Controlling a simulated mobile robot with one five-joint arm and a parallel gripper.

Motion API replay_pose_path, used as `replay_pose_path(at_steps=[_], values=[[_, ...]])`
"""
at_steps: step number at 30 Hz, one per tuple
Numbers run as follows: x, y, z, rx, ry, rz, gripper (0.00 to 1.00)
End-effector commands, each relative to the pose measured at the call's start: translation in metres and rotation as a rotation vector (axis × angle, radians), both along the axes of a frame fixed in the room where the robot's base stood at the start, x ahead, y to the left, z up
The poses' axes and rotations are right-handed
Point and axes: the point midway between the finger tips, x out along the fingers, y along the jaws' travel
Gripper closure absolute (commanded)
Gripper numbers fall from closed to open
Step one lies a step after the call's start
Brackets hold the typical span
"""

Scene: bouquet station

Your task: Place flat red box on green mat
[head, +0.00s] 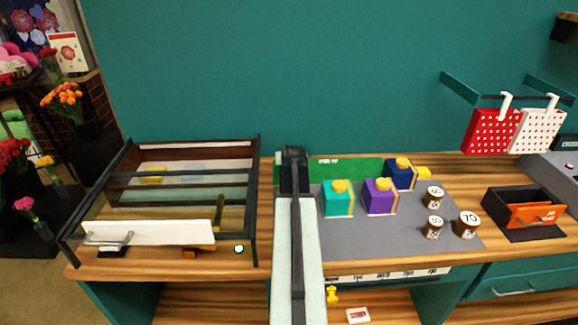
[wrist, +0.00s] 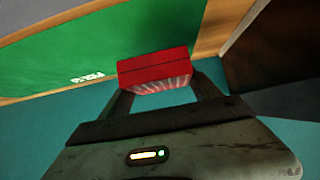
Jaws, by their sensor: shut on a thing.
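The flat red box (wrist: 154,70) is in my gripper (wrist: 162,92) in the wrist view, between the two dark fingers, which are shut on it. The green mat (wrist: 60,55), with white lettering, lies behind and to the left of the box in that view. In the head view the green mat (head: 350,170) is a strip at the back of the counter, by the teal wall. My arm reaches toward its left end and covers part of it. The box is hidden in the head view. I cannot tell whether the box touches the mat.
A glass-topped case (head: 180,185) stands left of my arm. On the grey mat (head: 380,233) are teal (head: 337,203), purple (head: 378,199) and blue (head: 399,176) blocks with yellow tops, and several numbered round pieces (head: 467,226). A black bin (head: 500,210) stands at right.

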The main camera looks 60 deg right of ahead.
Motion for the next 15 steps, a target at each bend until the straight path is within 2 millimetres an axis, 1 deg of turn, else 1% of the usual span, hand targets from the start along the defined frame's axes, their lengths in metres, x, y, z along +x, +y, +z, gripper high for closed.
replay_pose_path(at_steps=[3, 6, 9, 15], values=[[0.003, -0.013, -0.002, 0.000, -0.001, -0.002, 0.82], [-0.001, -0.014, -0.027, 0.001, -0.001, -0.006, 0.82], [-0.004, -0.015, -0.040, 0.000, -0.001, -0.011, 0.82], [-0.005, -0.016, -0.036, 0.001, -0.001, -0.012, 0.82]])
